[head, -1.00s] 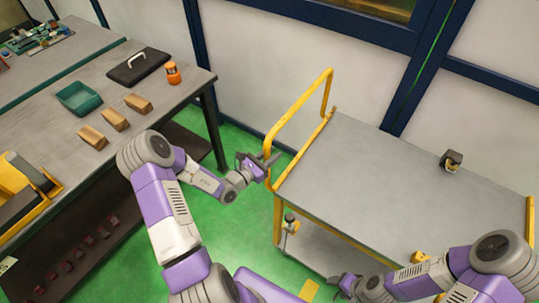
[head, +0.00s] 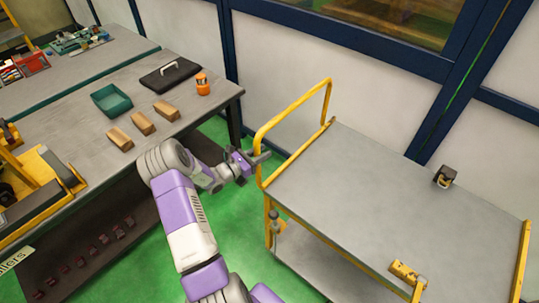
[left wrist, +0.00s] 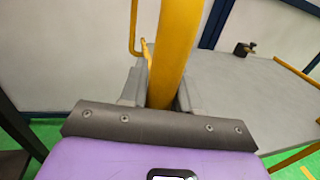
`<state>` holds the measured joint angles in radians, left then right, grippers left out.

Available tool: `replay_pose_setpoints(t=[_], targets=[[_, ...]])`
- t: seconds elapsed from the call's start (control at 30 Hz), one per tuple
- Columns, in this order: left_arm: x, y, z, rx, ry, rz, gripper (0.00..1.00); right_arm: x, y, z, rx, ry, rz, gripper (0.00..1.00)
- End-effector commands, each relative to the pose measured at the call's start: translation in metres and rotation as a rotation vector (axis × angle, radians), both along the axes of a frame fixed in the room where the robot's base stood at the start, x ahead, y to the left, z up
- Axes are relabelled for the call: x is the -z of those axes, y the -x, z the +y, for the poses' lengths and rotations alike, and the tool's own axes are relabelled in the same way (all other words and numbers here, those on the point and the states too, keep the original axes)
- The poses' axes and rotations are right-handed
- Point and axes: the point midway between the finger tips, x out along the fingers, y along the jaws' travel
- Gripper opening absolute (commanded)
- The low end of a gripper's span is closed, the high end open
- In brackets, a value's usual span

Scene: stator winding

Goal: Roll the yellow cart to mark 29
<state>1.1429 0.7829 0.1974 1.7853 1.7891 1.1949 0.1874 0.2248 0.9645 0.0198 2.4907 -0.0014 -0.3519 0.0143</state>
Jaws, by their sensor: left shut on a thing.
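The yellow cart, with a grey top (head: 390,200) and yellow frame, stands right of centre in the head view. Its yellow push handle (head: 291,106) rises at the cart's left end. My left gripper (head: 254,163) is shut on the handle's near upright, low on the bar. In the left wrist view the upright (left wrist: 174,50) passes between the two grey fingers (left wrist: 160,90). My right gripper is out of view. No number for mark 29 is readable in these frames.
A workbench (head: 85,150) stands left, holding a teal tray (head: 111,100), wooden blocks (head: 142,123), a black case (head: 170,74) and an orange item (head: 203,84). A wall with blue posts (head: 225,45) is behind the cart. Green floor (head: 228,235) shows between bench and cart.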

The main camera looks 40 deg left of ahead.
Motion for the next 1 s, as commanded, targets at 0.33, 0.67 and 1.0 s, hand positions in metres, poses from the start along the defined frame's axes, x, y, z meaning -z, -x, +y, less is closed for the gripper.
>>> replay_pose_setpoints(t=[0.33, 0.67, 1.0], targets=[[-0.001, -0.001, 0.004, -0.010, -0.004, 0.000, 0.52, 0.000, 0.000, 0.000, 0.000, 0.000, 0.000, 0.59], [-0.001, 0.014, 0.007, -0.011, -0.004, 0.000, 0.52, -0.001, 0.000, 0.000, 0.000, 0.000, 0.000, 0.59], [-0.001, 0.066, 0.017, -0.012, -0.005, 0.001, 0.52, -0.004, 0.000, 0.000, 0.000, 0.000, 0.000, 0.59]])
